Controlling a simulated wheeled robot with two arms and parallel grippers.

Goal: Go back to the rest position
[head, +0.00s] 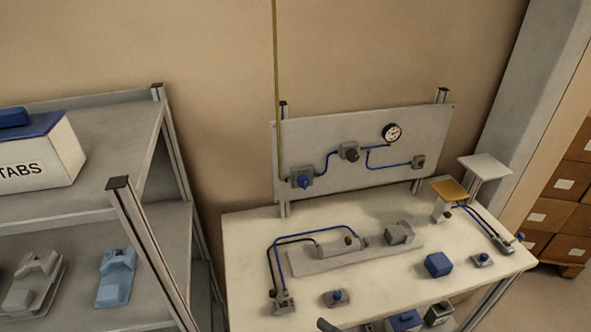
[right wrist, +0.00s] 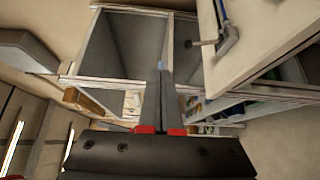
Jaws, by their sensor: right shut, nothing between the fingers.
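My right gripper shows in the right wrist view (right wrist: 163,70) with its two grey fingers side by side, shut and empty. The fingers have red parts at their base on a wide black body. In the head view only a small dark tip (head: 327,325) shows at the bottom edge, likely part of this gripper. My left gripper is in neither view.
A white worktable (head: 250,240) carries blue blocks, small fittings and a cylinder with hoses. A panel (head: 310,137) with a gauge (head: 391,133) stands behind it. A grey shelf (head: 110,135) at left holds a TABS box (head: 40,158). Brown boxes (head: 560,215) stand at right.

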